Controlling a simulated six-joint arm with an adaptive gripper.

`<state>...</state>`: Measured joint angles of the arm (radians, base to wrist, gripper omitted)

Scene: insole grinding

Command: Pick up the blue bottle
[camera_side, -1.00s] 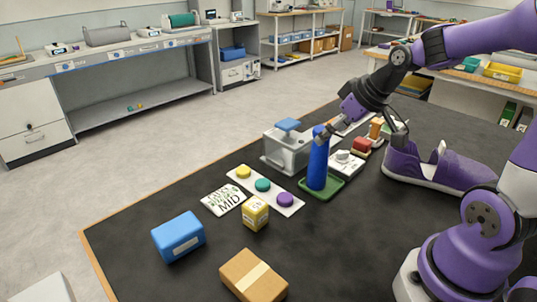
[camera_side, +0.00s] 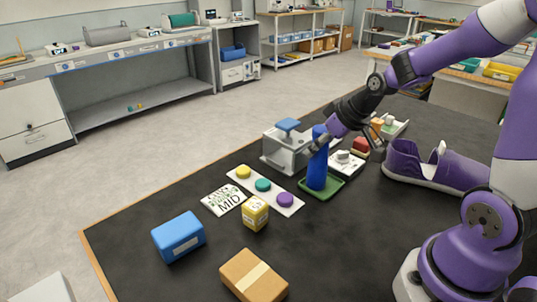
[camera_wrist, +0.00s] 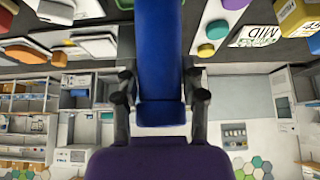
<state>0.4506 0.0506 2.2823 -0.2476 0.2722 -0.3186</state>
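The blue bottle (camera_side: 317,170) stands upright on a green tray (camera_side: 335,188) in the side view. My gripper (camera_side: 345,148) is at the bottle's upper part, reaching in from the upper right. In the wrist view the blue bottle (camera_wrist: 160,55) fills the space between the two dark fingers of my gripper (camera_wrist: 160,88). One finger is on each side, with narrow gaps visible beside the bottle. The fingers look open around it, and the bottle still rests on the tray.
A grey machine (camera_side: 287,150) stands close behind the bottle. A white strip with coloured discs (camera_side: 265,190) lies to the left. A purple shoe (camera_side: 430,167) lies to the right. A blue box (camera_side: 179,237), yellow box (camera_side: 255,213) and brown box (camera_side: 253,275) stand nearer the front.

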